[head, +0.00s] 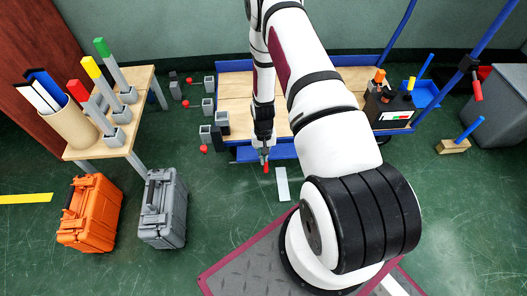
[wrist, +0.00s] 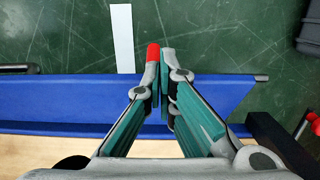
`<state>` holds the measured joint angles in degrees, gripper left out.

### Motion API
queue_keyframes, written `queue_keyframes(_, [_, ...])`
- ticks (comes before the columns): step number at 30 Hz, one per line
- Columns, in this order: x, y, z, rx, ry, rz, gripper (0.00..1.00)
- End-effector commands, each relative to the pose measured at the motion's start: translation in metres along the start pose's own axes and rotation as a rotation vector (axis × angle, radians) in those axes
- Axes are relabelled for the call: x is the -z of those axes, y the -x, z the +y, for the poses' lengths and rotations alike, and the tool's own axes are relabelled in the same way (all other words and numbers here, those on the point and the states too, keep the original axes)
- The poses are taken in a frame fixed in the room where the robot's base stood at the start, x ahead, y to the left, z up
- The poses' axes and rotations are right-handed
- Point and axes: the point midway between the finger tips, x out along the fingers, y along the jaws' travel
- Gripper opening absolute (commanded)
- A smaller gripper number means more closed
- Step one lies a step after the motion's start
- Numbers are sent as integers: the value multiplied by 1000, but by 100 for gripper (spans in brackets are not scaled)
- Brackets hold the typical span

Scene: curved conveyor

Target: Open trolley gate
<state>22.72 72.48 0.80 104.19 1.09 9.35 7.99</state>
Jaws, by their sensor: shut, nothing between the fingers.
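The trolley (head: 236,92) has a wooden deck and blue posts and stands behind my arm in the head view. A blue panel (head: 284,152), which looks like its gate, runs along the near edge. The panel spans the wrist view (wrist: 70,102), with wood below it and green floor above. I cannot tell how far it is tilted. My gripper (head: 265,157) points down at this edge, its fingers closed together and empty. In the wrist view the fingertips (wrist: 160,58) overlap the panel's outer edge. A red piece (wrist: 153,53) shows at the left fingertip; whether it touches is unclear.
An orange case (head: 90,213) and a grey case (head: 163,208) stand on the floor at left, beside a small wooden table (head: 140,85). Grey blocks with red knobs (head: 208,105) line the trolley's left side. A grey bin (head: 500,105) stands at right. Floor before the gate is mostly clear.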

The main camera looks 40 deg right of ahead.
Motion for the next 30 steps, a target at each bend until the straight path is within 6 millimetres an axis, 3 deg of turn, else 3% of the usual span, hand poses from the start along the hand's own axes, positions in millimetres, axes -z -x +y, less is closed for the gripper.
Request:
queue_keyframes(12, [-5, -22, 0, 0, 0, 0, 0])
queue_keyframes(30, [-5, -24, 0, 0, 0, 1, 0])
